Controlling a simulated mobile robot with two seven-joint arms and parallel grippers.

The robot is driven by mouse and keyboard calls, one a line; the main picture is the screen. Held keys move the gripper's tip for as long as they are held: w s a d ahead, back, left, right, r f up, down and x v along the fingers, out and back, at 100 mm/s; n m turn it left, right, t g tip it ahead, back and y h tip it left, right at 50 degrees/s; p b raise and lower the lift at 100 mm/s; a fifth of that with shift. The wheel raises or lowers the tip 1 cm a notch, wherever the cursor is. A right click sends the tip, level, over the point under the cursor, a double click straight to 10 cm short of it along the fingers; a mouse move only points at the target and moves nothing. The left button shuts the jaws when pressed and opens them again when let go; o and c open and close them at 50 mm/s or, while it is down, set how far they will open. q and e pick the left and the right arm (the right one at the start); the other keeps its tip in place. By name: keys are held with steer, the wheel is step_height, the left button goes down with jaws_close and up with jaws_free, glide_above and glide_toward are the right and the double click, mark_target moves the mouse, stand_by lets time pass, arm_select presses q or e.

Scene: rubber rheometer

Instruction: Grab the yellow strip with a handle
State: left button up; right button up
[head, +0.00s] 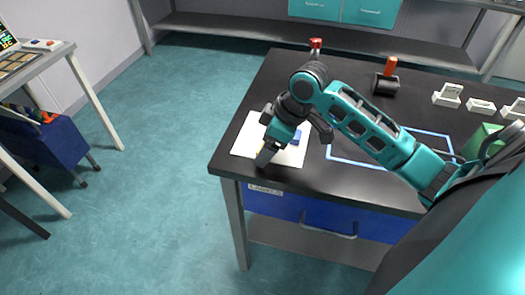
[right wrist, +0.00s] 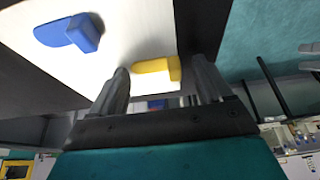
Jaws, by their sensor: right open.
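The yellow strip with a handle (right wrist: 152,67) lies on a white sheet (right wrist: 140,25) near its edge. In the right wrist view it sits between the two fingertips of my right gripper (right wrist: 160,68), nearer the right finger. My right gripper is open; I cannot tell whether either finger touches the strip. In the head view my right gripper (head: 266,154) points down over the front left part of the white sheet (head: 246,134), and the arm and gripper mostly hide the strip. My left gripper is not in view.
A blue piece with a handle (right wrist: 75,33) lies on the same sheet, apart from the fingers. The black table (head: 235,170) carries a black roller with an orange handle (head: 387,80), several white blocks and a green box (head: 482,140). A blue drawer (head: 300,209) is below.

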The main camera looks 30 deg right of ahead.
jaws_close()
stand_by(0.5)
